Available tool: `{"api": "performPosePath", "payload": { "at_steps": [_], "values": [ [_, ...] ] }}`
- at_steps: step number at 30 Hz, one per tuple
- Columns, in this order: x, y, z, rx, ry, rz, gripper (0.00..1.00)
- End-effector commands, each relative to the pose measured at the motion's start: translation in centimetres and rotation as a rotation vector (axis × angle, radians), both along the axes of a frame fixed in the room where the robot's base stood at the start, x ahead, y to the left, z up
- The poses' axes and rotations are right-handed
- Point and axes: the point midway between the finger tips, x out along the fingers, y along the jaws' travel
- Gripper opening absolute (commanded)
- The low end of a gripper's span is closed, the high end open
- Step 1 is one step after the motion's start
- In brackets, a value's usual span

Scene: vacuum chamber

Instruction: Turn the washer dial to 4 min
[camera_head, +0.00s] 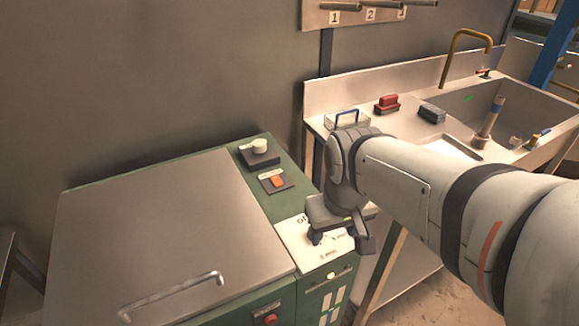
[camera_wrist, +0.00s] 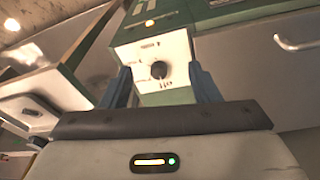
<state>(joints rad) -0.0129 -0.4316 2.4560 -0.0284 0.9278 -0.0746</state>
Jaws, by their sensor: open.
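The washer is a green cabinet with a broad steel lid (camera_head: 170,240) at the lower left in the head view. Its white control panel (camera_head: 298,243) is at the right front corner. In the wrist view a black round dial (camera_wrist: 158,70) sits on this white panel, with small dark marks around it too small to read. My gripper (camera_head: 340,241) is over the panel and hides the dial in the head view. In the wrist view my gripper (camera_wrist: 160,73) is open, its two fingers on either side of the dial with gaps. I cannot tell where the dial points.
A pale knob on a dark base (camera_head: 260,152) and an orange switch (camera_head: 277,181) are on the washer top behind the panel. A steel sink counter (camera_head: 350,95) with red and dark blocks stands at the right. A lid handle (camera_head: 170,295) rises at the front.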

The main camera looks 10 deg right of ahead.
Motion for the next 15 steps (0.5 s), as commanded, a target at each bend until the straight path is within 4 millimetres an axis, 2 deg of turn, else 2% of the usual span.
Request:
{"api": "performPosePath", "payload": {
  "at_steps": [5, 9, 15],
  "values": [
    [4.1, 0.0, -1.4, -0.1, 0.14, 0.258, 0.58],
    [7.8, 0.8, -3.1, -0.182, 0.271, 0.507, 0.58],
    [12.1, 2.0, -5.7, -0.266, 0.428, 0.793, 0.58]
  ]
}}
